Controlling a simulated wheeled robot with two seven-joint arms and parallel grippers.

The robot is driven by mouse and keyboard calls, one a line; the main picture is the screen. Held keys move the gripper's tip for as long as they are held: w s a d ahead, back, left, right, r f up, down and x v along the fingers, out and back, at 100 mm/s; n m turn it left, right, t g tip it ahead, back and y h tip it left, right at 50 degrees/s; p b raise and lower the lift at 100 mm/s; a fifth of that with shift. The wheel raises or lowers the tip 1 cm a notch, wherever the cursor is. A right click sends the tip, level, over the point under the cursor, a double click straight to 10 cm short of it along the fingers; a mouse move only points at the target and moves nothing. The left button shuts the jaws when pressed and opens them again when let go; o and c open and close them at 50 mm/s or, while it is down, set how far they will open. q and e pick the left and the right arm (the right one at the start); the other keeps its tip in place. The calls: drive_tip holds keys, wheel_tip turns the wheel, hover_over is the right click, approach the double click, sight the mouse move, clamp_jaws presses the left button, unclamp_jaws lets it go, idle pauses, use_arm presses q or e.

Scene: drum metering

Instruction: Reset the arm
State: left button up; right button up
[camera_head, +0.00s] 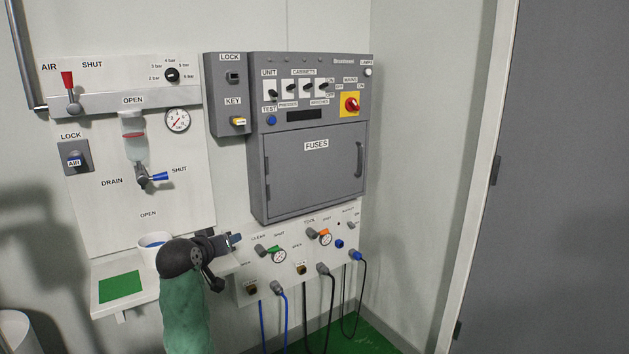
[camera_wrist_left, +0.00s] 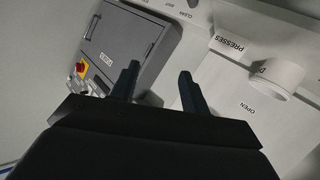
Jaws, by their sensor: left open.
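My left gripper (camera_head: 226,262) is at the lower middle of the head view, in front of the right end of the small white shelf (camera_head: 108,312). Its green-sleeved arm comes up from the bottom edge. In the left wrist view its two dark fingers (camera_wrist_left: 159,70) stand apart with nothing between them. The grey fuse cabinet (camera_head: 314,165) is beyond it, up and right; it also shows in the left wrist view (camera_wrist_left: 122,42). My right gripper is not in view.
A white cup (camera_head: 150,250) stands on the shelf, close left of my wrist. Right of the gripper is a low panel with a green-handled valve (camera_head: 273,250), an orange-handled valve (camera_head: 323,233) and hanging hoses. A grey door (camera_head: 560,180) is at the right.

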use_arm(q)
drive_tip(key=s+d+f+m+g+p, duration=0.1)
drive_tip(key=s+d+f+g+p, duration=0.1)
drive_tip(key=s+f, duration=0.8)
drive_tip(key=s+d+f+m+g+p, duration=0.1)
drive_tip(key=s+d+f+g, duration=0.3)
drive_tip(key=s+f, duration=0.7)
drive_tip(key=s+d+f+m+g+y+p, duration=0.1)
drive_tip(key=s+f+g, duration=0.4)
drive_tip(key=s, duration=2.4)
wheel_tip(320, 180, down, 6)
drive_tip(key=shift+s+d+m+p, duration=0.3)
drive_tip(key=shift+d+m+p, duration=0.3)
drive_tip(key=shift+d+p, duration=0.55)
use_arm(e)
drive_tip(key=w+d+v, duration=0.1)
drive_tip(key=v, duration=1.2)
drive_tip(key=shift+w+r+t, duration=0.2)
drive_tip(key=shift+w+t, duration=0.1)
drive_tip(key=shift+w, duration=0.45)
use_arm(q)
drive_tip(key=shift+a, duration=0.1)
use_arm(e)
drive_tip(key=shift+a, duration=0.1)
